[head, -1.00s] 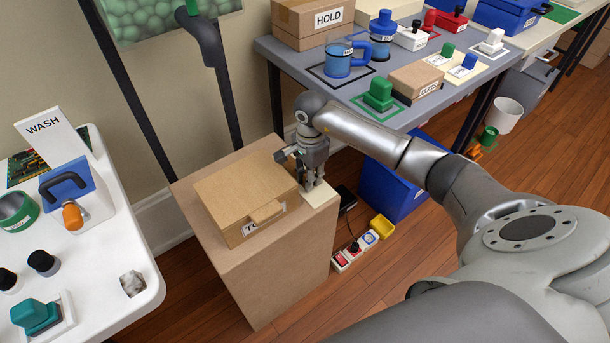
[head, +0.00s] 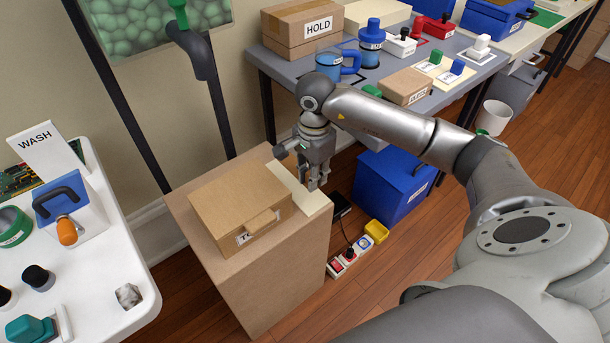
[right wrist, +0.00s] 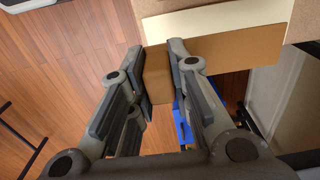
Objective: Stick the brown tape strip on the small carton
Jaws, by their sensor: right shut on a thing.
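My right gripper (head: 318,184) is shut on the brown tape strip, beside the right edge of a cream card on the pedestal. In the right wrist view the strip (right wrist: 157,75) shows as a brown piece between the fingers (right wrist: 158,88), and a brown band runs right from it below the card. In the head view I cannot make the strip out. A carton (head: 235,198) with a flap and a partly hidden label lies on the pedestal, left of the gripper. A smaller carton (head: 406,86) sits on the grey table behind my arm. My left gripper is out of view.
The cream card (head: 298,188) lies on the brown pedestal (head: 278,270). A grey table (head: 480,72) with stamps and a HOLD carton (head: 312,27) stands behind. A white table (head: 120,240) is at left. A blue bin (head: 390,185) and a switch strip (head: 350,255) are on the floor.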

